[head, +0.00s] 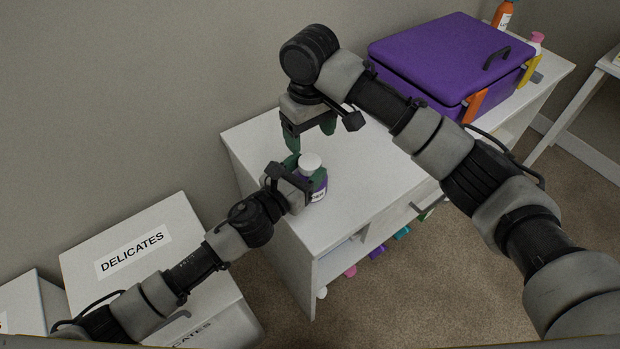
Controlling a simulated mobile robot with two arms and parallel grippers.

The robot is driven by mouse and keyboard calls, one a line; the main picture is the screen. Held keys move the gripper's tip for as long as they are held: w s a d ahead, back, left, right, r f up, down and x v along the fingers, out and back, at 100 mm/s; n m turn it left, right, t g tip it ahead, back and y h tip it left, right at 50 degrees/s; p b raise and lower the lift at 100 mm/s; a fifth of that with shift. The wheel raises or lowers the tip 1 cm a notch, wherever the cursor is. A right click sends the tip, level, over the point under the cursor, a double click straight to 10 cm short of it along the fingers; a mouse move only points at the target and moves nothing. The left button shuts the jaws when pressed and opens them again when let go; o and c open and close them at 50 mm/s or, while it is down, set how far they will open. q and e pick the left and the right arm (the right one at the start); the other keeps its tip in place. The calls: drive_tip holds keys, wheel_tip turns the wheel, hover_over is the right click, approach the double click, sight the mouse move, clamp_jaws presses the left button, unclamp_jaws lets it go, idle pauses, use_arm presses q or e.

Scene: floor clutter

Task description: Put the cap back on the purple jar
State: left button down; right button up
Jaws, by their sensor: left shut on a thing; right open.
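The purple jar (320,184) stands upright on the white cabinet top, with a white label on its side. A white cap (310,162) is on the jar's mouth; I cannot tell how tightly it sits. My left gripper (304,176) comes in low from the left and is shut around the jar's body, hiding its left side. My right gripper (310,136) is open just above and behind the cap, pointing down, with its green fingers apart and nothing visible between them.
A purple lidded box (440,60) stands on the cabinet's right half, with bottles behind it. The white cabinet top (345,225) is clear around the jar. A white "DELICATES" box (165,255) is at lower left. Several colored items sit low under the cabinet.

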sight(310, 161)
drive_tip(key=n, duration=0.4)
drive_tip(key=shift+n, duration=0.3)
drive_tip(key=shift+f, duration=4.05)
drive_tip(key=c, duration=1)
drive_tip(key=o, duration=1)
drive_tip(key=shift+r, duration=0.15)
